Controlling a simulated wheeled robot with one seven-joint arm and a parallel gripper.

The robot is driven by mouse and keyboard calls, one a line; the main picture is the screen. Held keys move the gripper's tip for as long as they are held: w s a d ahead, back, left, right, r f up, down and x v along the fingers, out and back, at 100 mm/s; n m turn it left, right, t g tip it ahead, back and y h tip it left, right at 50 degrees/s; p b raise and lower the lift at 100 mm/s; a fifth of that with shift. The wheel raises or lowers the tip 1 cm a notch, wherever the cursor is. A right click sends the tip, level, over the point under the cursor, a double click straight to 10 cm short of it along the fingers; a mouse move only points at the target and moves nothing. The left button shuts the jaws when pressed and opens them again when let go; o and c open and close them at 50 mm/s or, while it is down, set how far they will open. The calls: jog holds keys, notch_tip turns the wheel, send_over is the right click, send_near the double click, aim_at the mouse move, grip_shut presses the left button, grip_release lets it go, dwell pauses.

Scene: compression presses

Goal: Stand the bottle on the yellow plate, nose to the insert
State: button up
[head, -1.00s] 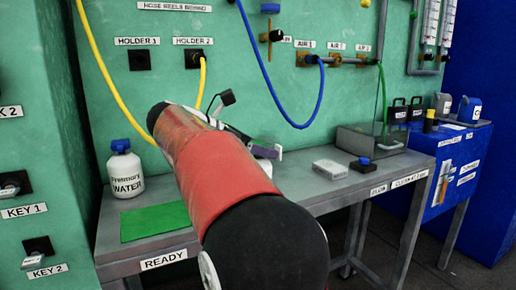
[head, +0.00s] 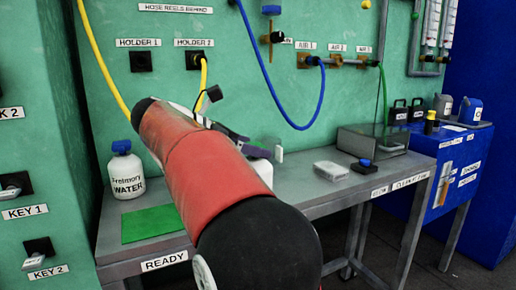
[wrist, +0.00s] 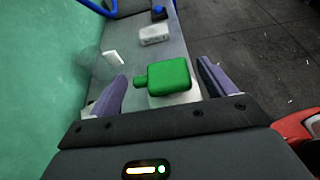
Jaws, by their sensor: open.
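In the wrist view a green bottle-shaped thing (wrist: 170,76) has its narrow neck pointing left. It lies on or just above a whitish block (wrist: 178,101); I cannot tell if they touch. My gripper (wrist: 163,69) is open, one purple finger on each side of the green thing, with gaps to both. In the head view my gripper (head: 228,133) is partly hidden by my red arm, and the green thing does not show. A pale block (head: 259,152) shows just beyond the arm. I cannot make out a yellow plate in either view.
A white water bottle (head: 125,170) and a green mat (head: 158,223) are at the bench's left. A white box (head: 331,171) and a dark block with a blue top (head: 364,166) lie to the right. Yellow (head: 91,62) and blue (head: 272,86) hoses hang along the wall.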

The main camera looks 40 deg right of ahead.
jog(key=v, duration=0.9)
jog(key=shift+s, duration=0.1)
